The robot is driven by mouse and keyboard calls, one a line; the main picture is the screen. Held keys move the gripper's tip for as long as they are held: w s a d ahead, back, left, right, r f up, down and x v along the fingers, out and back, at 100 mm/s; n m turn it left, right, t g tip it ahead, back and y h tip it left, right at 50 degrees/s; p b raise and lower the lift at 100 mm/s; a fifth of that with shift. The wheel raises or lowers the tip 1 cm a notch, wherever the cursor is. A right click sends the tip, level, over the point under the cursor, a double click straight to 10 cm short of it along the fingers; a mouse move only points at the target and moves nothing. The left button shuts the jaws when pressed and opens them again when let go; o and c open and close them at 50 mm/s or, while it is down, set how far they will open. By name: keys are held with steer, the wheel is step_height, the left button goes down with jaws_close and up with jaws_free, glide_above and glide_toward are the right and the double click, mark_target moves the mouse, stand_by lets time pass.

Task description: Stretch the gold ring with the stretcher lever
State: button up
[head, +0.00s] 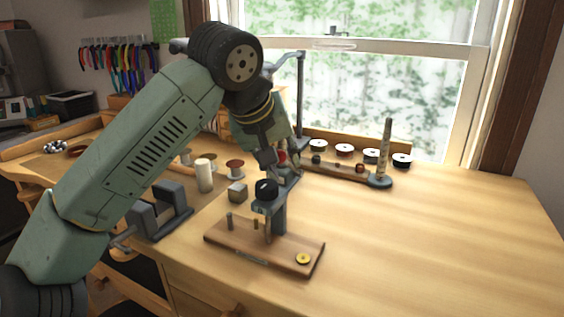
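The stretcher is a grey metal post (279,218) with a black knob (266,187) on top, on a wooden base board (225,238). A small gold ring (303,258) lies flat near the base board's front right corner, apart from the post. My gripper (282,170) points down just above and behind the stretcher's head. Its fingers partly overlap the head in the picture, and a red spot shows between or behind them. I cannot tell whether they touch the lever, which is not clearly distinguishable here.
A grey vise (172,208) and a small metal block (237,192) stand left of the stretcher. A tapered mandrel (384,155) stands behind, to the right. Several spools (344,149) line the window side. The right part of the bench (440,235) is clear.

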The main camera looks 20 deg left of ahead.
steer(key=v, duration=1.1)
steer(key=shift+s+a+r, duration=0.1)
steer(key=shift+c, duration=0.3)
